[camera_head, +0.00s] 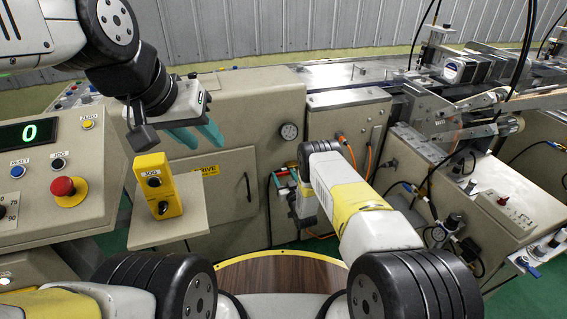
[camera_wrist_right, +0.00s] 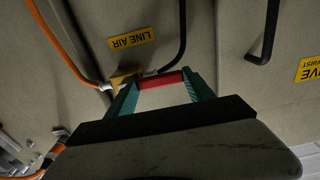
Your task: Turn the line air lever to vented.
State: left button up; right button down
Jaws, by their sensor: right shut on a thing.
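The line air lever (camera_wrist_right: 160,80) has a red handle and sits beside a brass valve body (camera_wrist_right: 123,78) in the right wrist view. A yellow LINE AIR label (camera_wrist_right: 132,38), upside down in that view, is on the panel near it. My right gripper (camera_wrist_right: 162,88) has its teal fingers at either end of the red handle and is shut on it. In the head view my right gripper (camera_head: 287,184) is at the machine's front panel, and my forearm partly hides the lever there. My left gripper (camera_head: 198,134) is open and empty, above the yellow jog box.
The yellow jog box (camera_head: 156,186) stands on a small shelf (camera_head: 172,222) under my left gripper. A control console (camera_head: 60,165) with a red stop button (camera_head: 68,187) is at the left. Orange and black hoses (camera_wrist_right: 62,42) run to the valve.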

jog(key=shift+r, duration=0.1)
jog(key=m, duration=0.1)
jog(key=r+m, duration=0.1)
jog(key=m, duration=0.1)
jog(key=r+m, duration=0.1)
jog(key=shift+w+d+m, duration=0.1)
jog(key=shift+d+m, duration=0.3)
jog(key=d+r+m, duration=0.1)
jog(key=m, duration=0.2)
jog(key=d+r+m, duration=0.1)
jog(key=m, duration=0.2)
jog(key=w+d+r+m, duration=0.1)
jog(key=m, duration=0.2)
jog(key=shift+d+m, duration=0.2)
jog(key=shift+m, duration=0.2)
jog(key=shift+w+d+m, duration=0.15)
jog(key=shift+d+m, duration=0.2)
jog(key=shift+m, duration=0.5)
jog(key=shift+w+d+m, duration=0.1)
jog(key=shift+d+m, duration=0.2)
jog(key=shift+m, duration=0.55)
jog(key=shift+c, duration=1.8)
grip_release()
